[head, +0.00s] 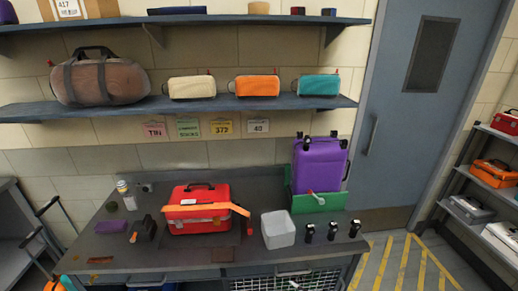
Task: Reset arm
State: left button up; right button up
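Neither of my grippers shows in the head view, so what they hold and how they stand cannot be seen. The task names no object. The grey workbench (158,260) in front carries a red toolbox (183,194) with a black handle, and an orange strip (228,206) lies across its front. A white open bin (278,231) stands to the right of the toolbox. A purple suitcase (318,167) stands upright at the back right in a green holder (306,203).
Several small black items (332,231) stand at the bench's right front. A spray can (126,195) and a purple block (111,227) are at the left. Wall shelves (200,110) hold bags and pouches. A blue door (408,110) and yellow-striped floor (420,265) are right.

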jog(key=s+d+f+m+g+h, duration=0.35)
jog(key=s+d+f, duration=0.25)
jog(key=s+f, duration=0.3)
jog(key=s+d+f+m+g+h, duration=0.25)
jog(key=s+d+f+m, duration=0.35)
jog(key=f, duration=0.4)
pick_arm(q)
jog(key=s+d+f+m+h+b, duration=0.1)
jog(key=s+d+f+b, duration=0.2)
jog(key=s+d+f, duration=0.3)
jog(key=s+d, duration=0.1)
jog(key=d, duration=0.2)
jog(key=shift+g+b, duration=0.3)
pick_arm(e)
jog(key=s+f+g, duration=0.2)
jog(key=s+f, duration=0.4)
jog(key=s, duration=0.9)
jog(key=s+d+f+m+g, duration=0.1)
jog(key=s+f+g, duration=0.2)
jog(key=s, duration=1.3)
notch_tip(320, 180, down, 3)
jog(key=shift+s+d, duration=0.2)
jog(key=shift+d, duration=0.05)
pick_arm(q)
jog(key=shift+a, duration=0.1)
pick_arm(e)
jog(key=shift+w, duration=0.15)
